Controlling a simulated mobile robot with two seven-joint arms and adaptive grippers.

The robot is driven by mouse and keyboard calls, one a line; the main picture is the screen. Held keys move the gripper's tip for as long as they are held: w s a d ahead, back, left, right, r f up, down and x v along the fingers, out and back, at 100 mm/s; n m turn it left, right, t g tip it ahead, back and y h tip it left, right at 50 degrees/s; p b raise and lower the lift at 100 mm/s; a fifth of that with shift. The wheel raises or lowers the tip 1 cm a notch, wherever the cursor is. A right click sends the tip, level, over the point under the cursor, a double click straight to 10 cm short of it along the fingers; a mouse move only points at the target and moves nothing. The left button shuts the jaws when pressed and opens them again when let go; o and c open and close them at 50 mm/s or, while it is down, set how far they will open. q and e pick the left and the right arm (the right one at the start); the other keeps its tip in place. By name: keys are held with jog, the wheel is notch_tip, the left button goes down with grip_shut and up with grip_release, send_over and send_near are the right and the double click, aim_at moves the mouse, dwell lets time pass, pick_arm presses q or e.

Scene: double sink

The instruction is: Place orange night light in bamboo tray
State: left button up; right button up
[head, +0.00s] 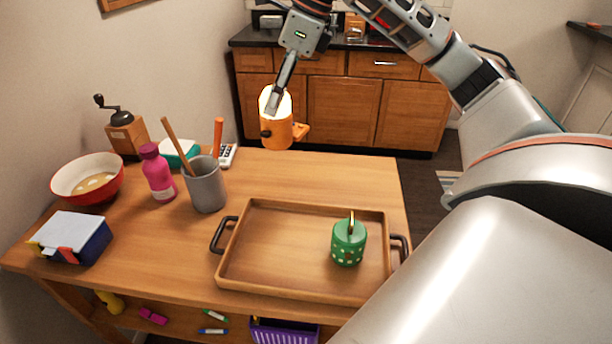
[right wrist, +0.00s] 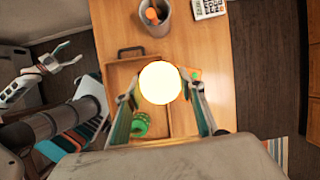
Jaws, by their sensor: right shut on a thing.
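The orange night light (head: 276,130) has a pale glowing top and is held up in the air in the head view, above the far edge of the table. My right gripper (head: 273,103) is shut on it. In the right wrist view the glowing round top of the night light (right wrist: 160,83) sits between the two fingers of my right gripper (right wrist: 161,98). The bamboo tray (head: 262,277) lies on the table, below and nearer than the night light, with dark handles at both ends. My left gripper (right wrist: 50,68) shows at the left of the right wrist view, apart from everything, its fingers spread.
A grey cup (head: 206,186) with sticks, a pink bottle (head: 158,174), a red bowl (head: 88,178) and a blue box (head: 75,240) stand left.

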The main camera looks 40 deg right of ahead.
jog(key=s+a+n+g+y, duration=0.1)
jog(key=s+a+n+g, duration=0.2)
jog(key=s+a+n, duration=0.7)
notch_tip(320, 180, down, 20)
jog(key=s+a+m+b, duration=0.1)
jog(key=s+a+b, duration=0.1)
jog(key=shift+m, duration=0.4)
jog(key=o, duration=1.5)
jog(key=shift+r, duration=0.1)
